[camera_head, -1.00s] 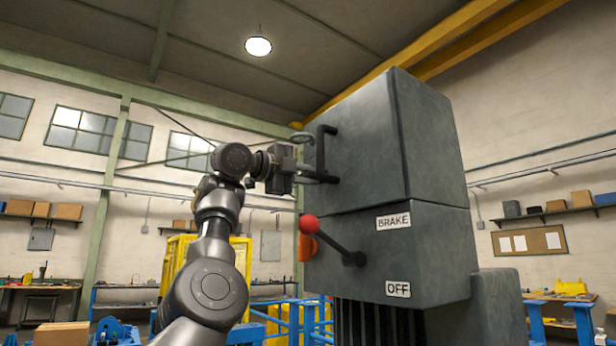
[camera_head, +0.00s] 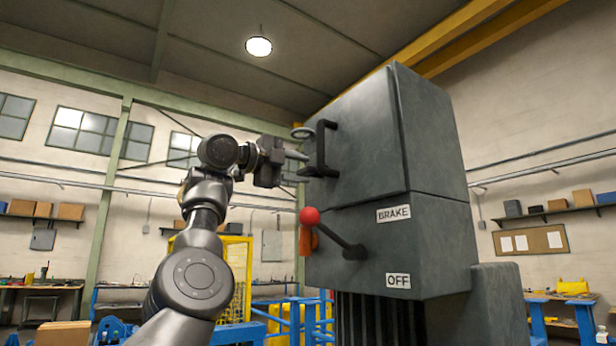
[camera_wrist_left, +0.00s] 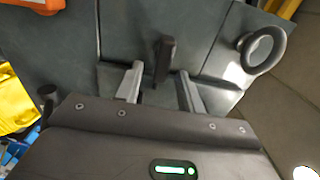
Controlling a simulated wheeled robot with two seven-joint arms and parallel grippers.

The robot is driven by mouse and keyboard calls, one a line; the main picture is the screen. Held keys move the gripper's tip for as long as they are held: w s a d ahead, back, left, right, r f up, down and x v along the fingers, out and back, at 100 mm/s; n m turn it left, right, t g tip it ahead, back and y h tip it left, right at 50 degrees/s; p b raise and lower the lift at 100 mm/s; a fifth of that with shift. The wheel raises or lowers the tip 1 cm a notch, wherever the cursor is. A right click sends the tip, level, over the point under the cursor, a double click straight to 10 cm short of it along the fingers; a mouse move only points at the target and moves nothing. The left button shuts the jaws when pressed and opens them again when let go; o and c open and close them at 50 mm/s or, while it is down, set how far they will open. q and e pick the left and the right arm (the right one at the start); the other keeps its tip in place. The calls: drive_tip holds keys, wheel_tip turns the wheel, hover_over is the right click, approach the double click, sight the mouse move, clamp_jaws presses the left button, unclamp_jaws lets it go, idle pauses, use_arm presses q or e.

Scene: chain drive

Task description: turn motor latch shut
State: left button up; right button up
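The grey motor housing (camera_head: 362,140) carries a black bar-shaped handle (camera_head: 324,150) on its upper left face; I cannot tell whether this is the latch. A grey ring (camera_head: 302,132) stands by the handle's upper end. My left gripper (camera_head: 298,156) is left of the handle, pointing at it. In the left wrist view the gripper (camera_wrist_left: 160,92) has its fingers apart, with the black handle (camera_wrist_left: 164,60) seen end-on between and beyond them, not clamped. The ring (camera_wrist_left: 263,50) lies right of the fingers there. My right gripper is out of view.
A lever with a red ball (camera_head: 310,216) sticks out below the handle, by the BRAKE (camera_head: 393,213) and OFF (camera_head: 398,281) labels. An orange part (camera_head: 306,241) hangs behind it. Blue rails (camera_head: 310,312) and a yellow guard stand lower left.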

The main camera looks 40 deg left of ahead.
use_arm(q)
drive_tip(key=b+v, duration=0.2)
drive_tip(key=v, duration=0.6)
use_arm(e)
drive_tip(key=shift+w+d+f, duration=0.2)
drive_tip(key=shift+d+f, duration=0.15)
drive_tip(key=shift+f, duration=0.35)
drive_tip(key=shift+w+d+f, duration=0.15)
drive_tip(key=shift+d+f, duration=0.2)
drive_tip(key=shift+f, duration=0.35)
use_arm(q)
drive_tip(key=shift+w, duration=0.1)
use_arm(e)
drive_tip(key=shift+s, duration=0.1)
